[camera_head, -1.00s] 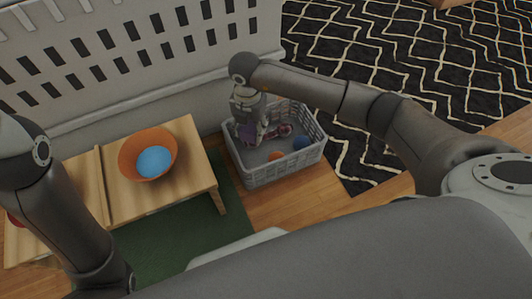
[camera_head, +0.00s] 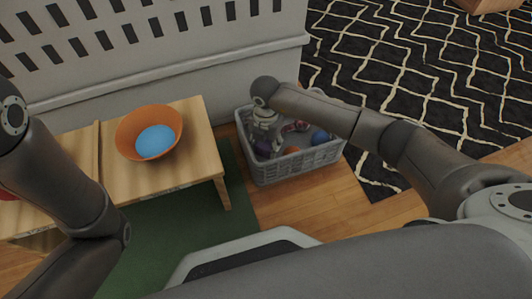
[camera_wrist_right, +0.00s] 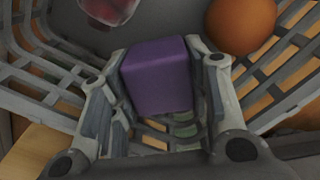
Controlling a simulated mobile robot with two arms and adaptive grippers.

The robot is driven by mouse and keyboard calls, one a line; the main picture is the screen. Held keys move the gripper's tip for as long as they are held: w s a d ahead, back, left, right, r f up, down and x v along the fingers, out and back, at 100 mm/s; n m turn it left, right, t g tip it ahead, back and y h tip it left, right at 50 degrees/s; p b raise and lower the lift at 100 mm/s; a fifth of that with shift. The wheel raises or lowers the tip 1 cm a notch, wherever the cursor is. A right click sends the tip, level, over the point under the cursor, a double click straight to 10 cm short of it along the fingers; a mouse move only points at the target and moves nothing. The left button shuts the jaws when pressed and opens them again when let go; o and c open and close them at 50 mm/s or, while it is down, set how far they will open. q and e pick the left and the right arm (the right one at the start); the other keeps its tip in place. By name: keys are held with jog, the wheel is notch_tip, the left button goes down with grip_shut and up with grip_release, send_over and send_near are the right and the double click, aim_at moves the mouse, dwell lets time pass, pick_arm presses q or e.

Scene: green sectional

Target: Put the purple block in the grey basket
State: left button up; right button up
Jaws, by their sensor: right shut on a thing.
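The purple block (camera_wrist_right: 157,75) is between the fingers of my right gripper (camera_wrist_right: 160,95) in the right wrist view, and the gripper is shut on it. In the head view the right gripper (camera_head: 264,143) reaches down into the grey basket (camera_head: 300,168), and only a bit of the block (camera_head: 263,149) shows beside it. The basket's slatted walls (camera_wrist_right: 45,60) surround the block in the wrist view. I cannot tell whether the block touches the basket floor. My left arm is at the left of the head view; its gripper is out of frame.
The basket also holds an orange ball (camera_wrist_right: 241,22), a blue ball (camera_head: 320,137) and a pinkish clear item (camera_wrist_right: 108,10). A pale slotted panel (camera_head: 150,70) is behind.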

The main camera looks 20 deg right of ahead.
aim_at(266, 152)
jog(key=shift+f+b, duration=1.3)
jog(key=shift+f, duration=0.55)
jog(key=shift+f, duration=0.15)
jog(key=o, duration=0.8)
